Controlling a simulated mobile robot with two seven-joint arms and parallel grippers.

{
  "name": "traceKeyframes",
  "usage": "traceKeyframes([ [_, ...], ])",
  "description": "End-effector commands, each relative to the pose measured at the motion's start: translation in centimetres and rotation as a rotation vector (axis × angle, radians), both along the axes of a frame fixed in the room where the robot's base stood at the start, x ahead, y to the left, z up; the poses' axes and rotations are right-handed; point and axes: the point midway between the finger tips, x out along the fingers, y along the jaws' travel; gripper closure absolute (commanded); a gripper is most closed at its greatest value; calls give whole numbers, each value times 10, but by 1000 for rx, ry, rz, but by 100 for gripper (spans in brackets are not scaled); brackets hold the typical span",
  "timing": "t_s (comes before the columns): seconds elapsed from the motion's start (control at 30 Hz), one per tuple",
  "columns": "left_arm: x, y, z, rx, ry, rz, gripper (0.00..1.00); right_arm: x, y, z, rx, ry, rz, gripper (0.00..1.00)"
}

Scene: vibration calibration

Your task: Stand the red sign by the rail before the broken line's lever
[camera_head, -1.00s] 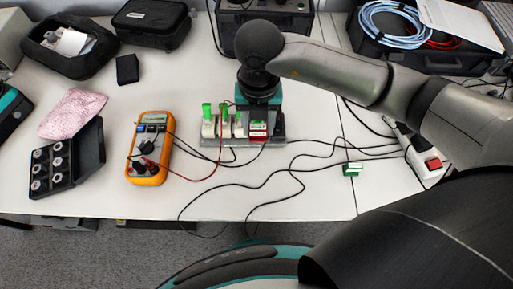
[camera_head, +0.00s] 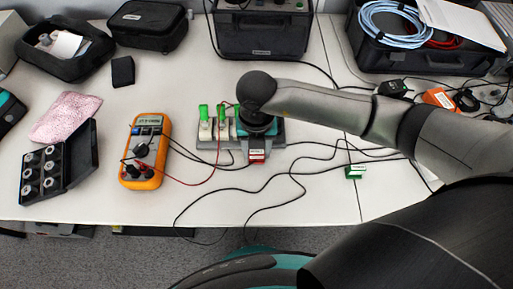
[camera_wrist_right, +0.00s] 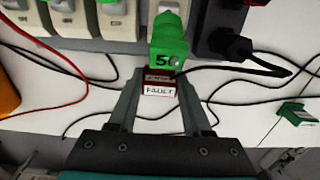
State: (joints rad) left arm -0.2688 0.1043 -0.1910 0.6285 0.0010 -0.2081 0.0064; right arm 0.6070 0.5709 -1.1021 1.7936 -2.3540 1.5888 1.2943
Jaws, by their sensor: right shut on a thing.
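The red sign (camera_head: 257,157), lettered "FAULT", also shows in the right wrist view (camera_wrist_right: 160,89). My right gripper (camera_wrist_right: 159,78) is shut on it, one finger at each side. The sign is in front of the rail (camera_head: 212,143), on its near side. In the wrist view it is just before a green lever (camera_wrist_right: 170,45) marked "50". I cannot tell whether its foot touches the table. Two more green levers (camera_head: 204,111) (camera_head: 222,110) stand upright at the rail's left. My right arm hides part of the rail in the head view. My left gripper is not in view.
Black cables (camera_head: 272,182) run across the table around the sign. A small green sign (camera_head: 355,172) lies to the right. An orange multimeter (camera_head: 146,152) lies left of the rail. A black case (camera_head: 262,32) stands behind.

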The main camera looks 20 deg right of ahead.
Motion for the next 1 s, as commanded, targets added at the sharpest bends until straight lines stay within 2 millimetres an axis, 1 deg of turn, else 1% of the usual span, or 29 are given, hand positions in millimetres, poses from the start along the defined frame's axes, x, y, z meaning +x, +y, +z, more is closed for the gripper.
traceKeyframes([
  [0.1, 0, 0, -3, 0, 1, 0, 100, 0, 0, -4, 0, 0, 0, 100],
  [0.13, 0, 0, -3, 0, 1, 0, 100, 0, 0, -4, 0, 0, 0, 48],
  [0.37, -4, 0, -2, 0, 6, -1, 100, 0, 0, -3, 0, 0, 0, 23],
  [0.4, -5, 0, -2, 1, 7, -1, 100, 0, 0, -3, 0, 0, 0, 21],
  [0.63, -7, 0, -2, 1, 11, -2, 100, 0, 0, -2, 0, 0, 0, 21],
  [0.73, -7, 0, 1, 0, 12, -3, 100, 0, 0, 3, 1, 0, 0, 21],
  [0.87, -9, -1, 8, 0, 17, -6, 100, 1, 0, 25, 1, -2, 2, 21],
  [1.0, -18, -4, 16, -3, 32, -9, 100, 1, 0, 57, 1, -3, 1, 21],
])
